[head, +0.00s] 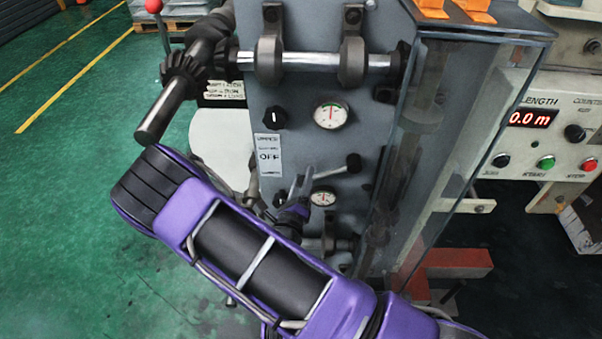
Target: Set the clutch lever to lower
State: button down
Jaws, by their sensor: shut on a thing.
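The clutch lever (334,172) is a short metal rod with a black grip at its right end, on the grey machine panel. It slants up to the right. The exact contact is small and partly hidden by the purple fingers.
A gauge (331,115) and a black knob (273,117) sit above the lever; a second gauge (322,198) is just below it. A shaft with gears (188,75) sticks out at the upper left. A clear guard (460,140) stands to the right. Green floor (60,200) is open at left.

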jog(key=d+f+n, duration=0.1)
jog(key=f+n, duration=0.1)
jog(key=f, duration=0.1)
jog(key=shift+s+d+n, duration=0.15)
jog(key=shift+d+n, duration=0.15)
jog(key=shift+d, duration=0.15)
jog(key=shift+c, duration=1.8)
grip_release()
jog(key=shift+d, duration=0.1)
jog(key=v, duration=1.7)
jog(key=shift+s+f+t+p, duration=0.2)
jog(key=shift+f+t+p, duration=0.1)
jog(key=shift+p, duration=0.05)
